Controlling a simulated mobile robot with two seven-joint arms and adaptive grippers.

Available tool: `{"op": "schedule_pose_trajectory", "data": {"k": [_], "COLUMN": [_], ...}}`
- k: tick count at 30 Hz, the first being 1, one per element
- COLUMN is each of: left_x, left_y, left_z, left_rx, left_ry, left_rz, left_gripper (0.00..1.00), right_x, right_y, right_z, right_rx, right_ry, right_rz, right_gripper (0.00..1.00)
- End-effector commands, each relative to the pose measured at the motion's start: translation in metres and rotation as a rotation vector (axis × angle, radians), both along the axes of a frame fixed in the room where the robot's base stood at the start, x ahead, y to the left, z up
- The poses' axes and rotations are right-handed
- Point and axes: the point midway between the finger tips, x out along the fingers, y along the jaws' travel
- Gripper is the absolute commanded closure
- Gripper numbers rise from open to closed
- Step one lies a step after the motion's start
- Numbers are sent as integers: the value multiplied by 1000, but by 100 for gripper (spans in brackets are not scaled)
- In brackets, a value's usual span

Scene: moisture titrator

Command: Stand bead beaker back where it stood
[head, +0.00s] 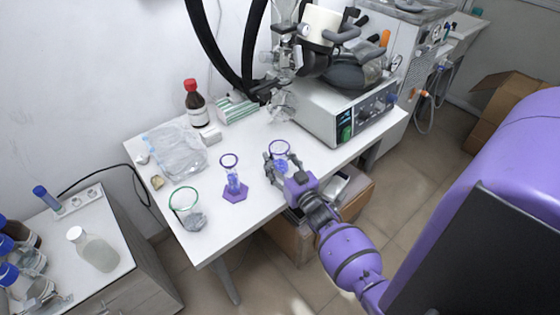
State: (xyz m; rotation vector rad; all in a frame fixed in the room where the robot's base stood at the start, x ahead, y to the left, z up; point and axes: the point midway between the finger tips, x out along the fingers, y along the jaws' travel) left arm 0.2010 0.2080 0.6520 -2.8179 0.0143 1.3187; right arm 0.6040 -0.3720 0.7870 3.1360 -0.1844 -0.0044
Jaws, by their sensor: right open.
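A small clear beaker with a purple-blue rim and blue beads inside (280,150) appears upright near the front edge of the white table. My right gripper (279,166) is open, with its fingers at the beaker's lower part; they hide its base, so I cannot tell whether they touch it. A clear cylinder on a purple hexagonal foot (234,190) stands to the left, with blue beads low in it. My left gripper is not in view.
On the white table (228,217) are a green-rimmed glass (182,200), a grey lump (194,221), a clear plastic bag (176,150), a red-capped bottle (195,105) and a boxed instrument (345,108). Bare tabletop lies between cylinder and beaker.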

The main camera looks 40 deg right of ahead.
Motion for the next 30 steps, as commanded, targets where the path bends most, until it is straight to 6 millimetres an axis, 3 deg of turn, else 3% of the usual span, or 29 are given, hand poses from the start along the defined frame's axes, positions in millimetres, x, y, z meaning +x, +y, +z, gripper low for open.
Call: {"op": "schedule_pose_trajectory", "data": {"k": [11, 30], "left_x": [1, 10], "left_y": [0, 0], "left_z": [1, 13], "left_rx": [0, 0], "left_ry": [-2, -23], "left_rz": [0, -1], "left_gripper": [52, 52], "right_x": [-1, -23], "right_y": [0, 3], "right_z": [0, 1], "right_rx": [0, 0], "right_ry": [0, 0], "right_rz": [0, 0], "right_gripper": [46, 46]}}
